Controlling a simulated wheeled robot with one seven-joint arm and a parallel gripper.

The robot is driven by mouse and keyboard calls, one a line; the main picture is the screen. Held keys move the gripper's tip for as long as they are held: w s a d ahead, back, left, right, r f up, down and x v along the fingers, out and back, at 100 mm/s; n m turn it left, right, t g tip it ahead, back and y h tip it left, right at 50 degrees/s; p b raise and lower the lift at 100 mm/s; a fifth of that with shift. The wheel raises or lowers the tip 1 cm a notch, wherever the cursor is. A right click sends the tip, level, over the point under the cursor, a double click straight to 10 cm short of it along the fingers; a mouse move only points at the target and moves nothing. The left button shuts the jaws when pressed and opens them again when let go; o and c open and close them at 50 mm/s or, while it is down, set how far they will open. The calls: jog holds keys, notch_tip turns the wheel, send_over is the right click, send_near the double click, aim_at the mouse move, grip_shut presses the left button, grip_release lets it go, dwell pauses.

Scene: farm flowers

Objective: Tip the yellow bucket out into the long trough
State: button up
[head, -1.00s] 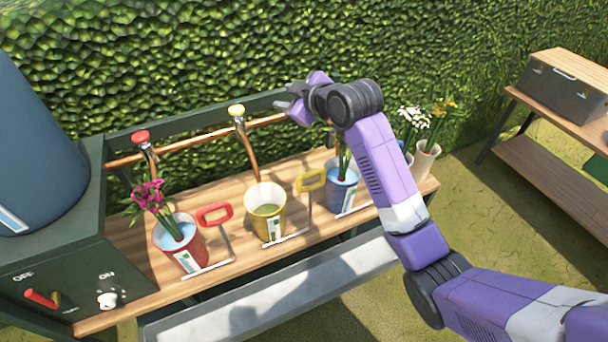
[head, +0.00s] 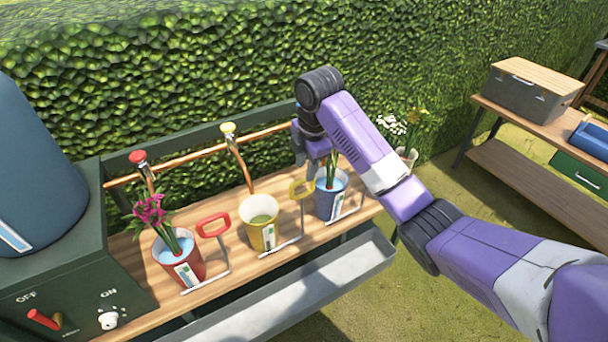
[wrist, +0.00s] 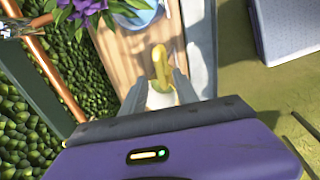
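My gripper (head: 305,165) points down just above that handle. In the wrist view my gripper (wrist: 159,84) has its fingers apart, one on each side of the yellow handle (wrist: 160,62); contact cannot be told. The long grey trough (head: 300,294) runs along the front of the bench, below it, and looks empty.
A red bucket (head: 183,268) with magenta flowers and a red handle stands left. A blue bucket (head: 330,200) with stems stands close right of my gripper. Copper pipes with taps (head: 228,129) run behind. Cream vases stand at the bench's right end.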

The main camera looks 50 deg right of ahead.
jog(key=shift+w+d+f, duration=0.1)
jog(key=shift+w+f, duration=0.1)
jog(key=shift+f, duration=0.85)
jog(key=shift+w+d+f, duration=0.1)
jog(key=shift+w+f, duration=0.1)
jog(key=shift+f, duration=0.85)
jog(key=shift+a, duration=0.1)
jog(key=shift+c, duration=0.5)
grip_shut()
